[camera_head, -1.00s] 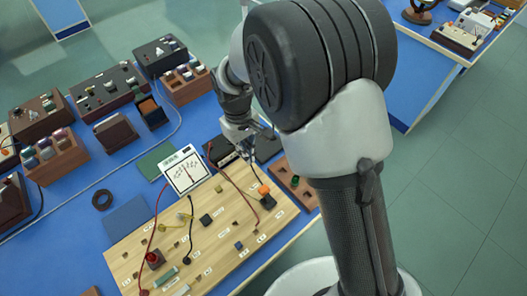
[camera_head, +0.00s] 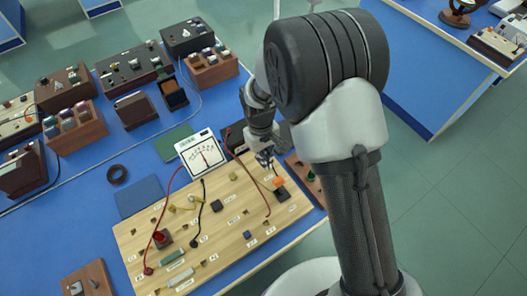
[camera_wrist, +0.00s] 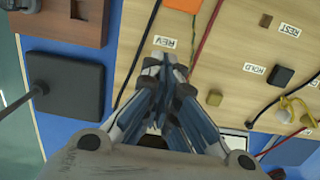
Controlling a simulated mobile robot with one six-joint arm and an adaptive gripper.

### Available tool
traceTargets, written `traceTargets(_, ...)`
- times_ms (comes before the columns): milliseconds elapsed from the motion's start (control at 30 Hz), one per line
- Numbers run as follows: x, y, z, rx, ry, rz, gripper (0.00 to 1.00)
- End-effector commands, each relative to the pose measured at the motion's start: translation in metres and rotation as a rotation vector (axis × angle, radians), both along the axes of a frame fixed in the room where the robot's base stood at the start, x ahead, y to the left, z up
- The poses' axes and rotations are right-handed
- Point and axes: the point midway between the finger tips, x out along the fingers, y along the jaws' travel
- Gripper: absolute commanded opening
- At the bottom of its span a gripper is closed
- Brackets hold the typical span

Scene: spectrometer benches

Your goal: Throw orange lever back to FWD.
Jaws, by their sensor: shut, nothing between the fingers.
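The orange lever (camera_head: 279,182) stands on a dark base at the right end of the wooden board (camera_head: 140,240) in the head view. Its exact tilt is too small to tell. My gripper (camera_head: 265,159) is just behind and left of the lever, close above the board. In the wrist view my gripper (camera_wrist: 165,66) is shut and empty, with its tips over the board beside an upside-down REV label (camera_wrist: 164,42). I cannot tell whether the fingers touch the lever.
A white meter (camera_head: 198,152) stands at the board's back edge. Red wires (camera_head: 240,165) and a black wire (camera_head: 200,210) arch over the board near my gripper. A brown box with a green knob (camera_head: 311,176) sits to the right. Boxes and racks fill the bench's back left.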

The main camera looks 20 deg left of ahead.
Motion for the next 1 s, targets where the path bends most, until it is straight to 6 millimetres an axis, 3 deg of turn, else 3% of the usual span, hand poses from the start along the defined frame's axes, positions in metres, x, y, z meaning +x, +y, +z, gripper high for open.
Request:
traceTargets(67, -0.002, -0.002, -0.019, -0.002, 0.003, 0.0, 0.0)
traceTargets(400, -0.023, -0.027, 0.002, 0.002, -0.001, 0.0, 0.0)
traceTargets(1000, -0.025, -0.03, 0.005, 0.025, -0.023, -0.001, 0.0)
